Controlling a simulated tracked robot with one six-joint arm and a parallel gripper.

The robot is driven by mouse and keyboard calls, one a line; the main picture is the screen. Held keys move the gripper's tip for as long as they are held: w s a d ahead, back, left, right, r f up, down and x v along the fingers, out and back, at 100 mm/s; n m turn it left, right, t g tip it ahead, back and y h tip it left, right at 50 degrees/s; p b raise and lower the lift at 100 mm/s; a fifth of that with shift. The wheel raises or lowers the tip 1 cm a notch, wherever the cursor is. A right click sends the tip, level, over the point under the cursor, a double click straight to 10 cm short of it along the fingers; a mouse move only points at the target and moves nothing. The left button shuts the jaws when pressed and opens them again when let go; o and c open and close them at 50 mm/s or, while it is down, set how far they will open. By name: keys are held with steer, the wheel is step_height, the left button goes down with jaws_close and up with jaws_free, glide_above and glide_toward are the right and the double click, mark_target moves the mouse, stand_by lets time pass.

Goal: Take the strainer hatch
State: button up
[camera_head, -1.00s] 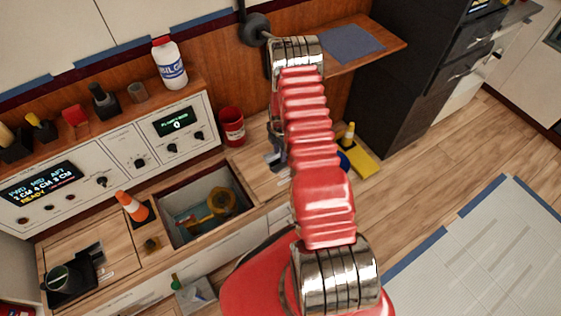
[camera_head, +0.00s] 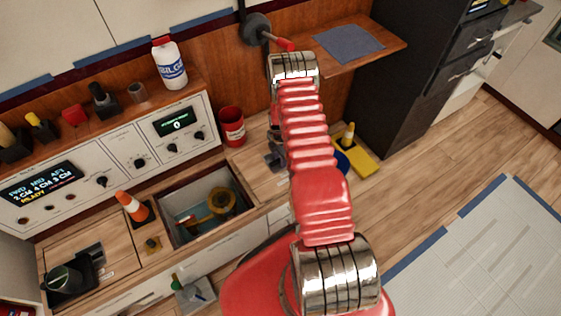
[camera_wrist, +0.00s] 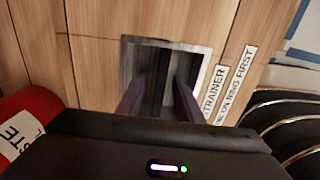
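The strainer hatch (camera_wrist: 95,60) is a wood-grain panel in the wrist view, with a label reading partly "TRAINER" and "ON RING FIRST". A metal-rimmed dark recess (camera_wrist: 200,52) is set in it, with a dark bar inside. My gripper (camera_wrist: 160,84) is over this recess, its two purplish fingers apart on either side of the bar. I see no clear contact with the bar. In the head view the hatch (camera_head: 252,166) lies right of the open well, and my arm hides part of it.
The open well (camera_head: 165,205) holds a yellow round part and pipes. An orange cone (camera_head: 131,206) stands beside it. A red can (camera_head: 232,126) stands behind the hatch; red also shows at the wrist view's left. A yellow-based object (camera_head: 360,165) lies right of my arm.

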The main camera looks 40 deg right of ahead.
steer(key=shift+c, duration=0.5)
jaws_close()
steer(key=shift+w+r, duration=0.1)
steer(key=shift+w, duration=0.05)
stand_by(0.7)
